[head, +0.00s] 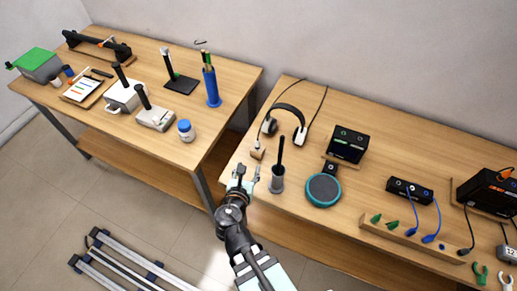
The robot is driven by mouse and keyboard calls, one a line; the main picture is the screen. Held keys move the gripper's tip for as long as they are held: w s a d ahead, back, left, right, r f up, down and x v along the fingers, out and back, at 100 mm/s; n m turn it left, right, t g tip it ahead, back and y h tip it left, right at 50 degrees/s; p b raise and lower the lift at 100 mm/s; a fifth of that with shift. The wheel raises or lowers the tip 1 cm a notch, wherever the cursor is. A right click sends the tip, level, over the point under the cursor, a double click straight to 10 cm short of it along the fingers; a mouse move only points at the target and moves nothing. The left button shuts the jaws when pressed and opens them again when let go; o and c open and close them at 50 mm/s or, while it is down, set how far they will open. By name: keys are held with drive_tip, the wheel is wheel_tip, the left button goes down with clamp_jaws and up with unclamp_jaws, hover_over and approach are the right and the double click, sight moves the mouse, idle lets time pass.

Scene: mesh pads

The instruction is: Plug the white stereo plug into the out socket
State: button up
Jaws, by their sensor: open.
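My gripper (247,176) is open and empty at the left front edge of the right-hand bench. A small tan block (257,154) lies just beyond it, with a thin cable end and a small pale piece on top. This may be the white stereo plug, but it is too small to tell. A black box (347,145) with small coloured rings and a green strip stands behind on a wooden base. A low black box (408,190) with blue-ringed sockets stands farther right. I cannot read which socket is marked out.
A grey cup (277,180) with a dark rod stands close right of my gripper. A teal-rimmed round device (323,190), headphones (284,122) and blue cabled plugs (429,238) lie on the bench. The left bench (225,75) is separated by a gap.

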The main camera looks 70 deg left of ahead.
drive_tip(key=shift+w+a+f+b, duration=0.45)
drive_tip(key=shift+a+f+b, duration=0.15)
drive_tip(key=shift+b, duration=4)
drive_tip(key=p, duration=0.2)
approach(257, 145)
drive_tip(key=x, duration=0.6)
drive_tip(key=p+x, duration=0.2)
drive_tip(key=x, duration=0.2)
drive_tip(key=shift+a, duration=0.3)
drive_tip(key=shift+w+a+f, duration=0.15)
drive_tip(key=shift+w+f, duration=0.1)
clamp_jaws()
